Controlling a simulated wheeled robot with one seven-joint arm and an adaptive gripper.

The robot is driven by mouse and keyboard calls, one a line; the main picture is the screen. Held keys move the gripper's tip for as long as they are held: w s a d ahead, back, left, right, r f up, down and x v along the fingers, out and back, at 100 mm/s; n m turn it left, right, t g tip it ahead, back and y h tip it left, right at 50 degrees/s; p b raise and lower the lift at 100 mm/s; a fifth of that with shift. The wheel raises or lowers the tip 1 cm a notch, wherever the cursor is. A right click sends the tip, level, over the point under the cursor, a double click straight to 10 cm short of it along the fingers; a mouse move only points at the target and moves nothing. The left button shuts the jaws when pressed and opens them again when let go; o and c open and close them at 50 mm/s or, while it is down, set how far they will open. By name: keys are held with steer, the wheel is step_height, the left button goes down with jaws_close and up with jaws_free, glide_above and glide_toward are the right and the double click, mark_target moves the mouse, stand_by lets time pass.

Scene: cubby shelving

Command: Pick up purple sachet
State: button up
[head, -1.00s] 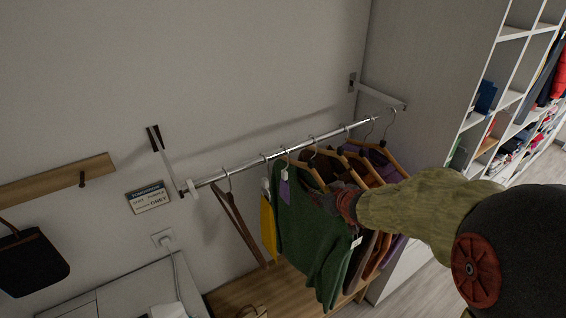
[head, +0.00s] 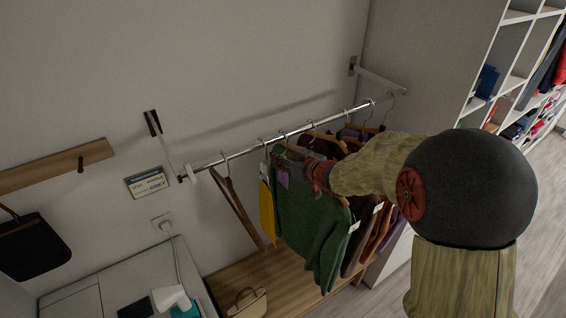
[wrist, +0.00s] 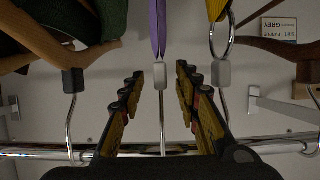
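The purple sachet (head: 283,178) hangs from the rail, in front of the green sweater's left side in the head view. In the wrist view the purple sachet (wrist: 158,28) is a narrow purple strip at the top edge, under a grey clip on a metal hook. My gripper (wrist: 160,80) is open, with one finger on each side of the grey clip and hook and gaps on both sides. In the head view my gripper (head: 314,172) is in front of the green sweater, its fingertips mostly hidden.
The metal rail (head: 300,125) carries the green sweater (head: 310,225), brown and purple garments on wooden hangers, and a yellow item (head: 267,212). An empty wooden hanger (head: 236,205) hangs at left. A bench (head: 285,275) stands below, cubby shelving (head: 510,70) at right.

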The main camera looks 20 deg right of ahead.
steer(key=shift+w+a, duration=0.1)
steer(key=shift+w, duration=0.1)
steer(key=shift+s, duration=0.15)
steer(key=shift+c, duration=0.4)
jaws_close()
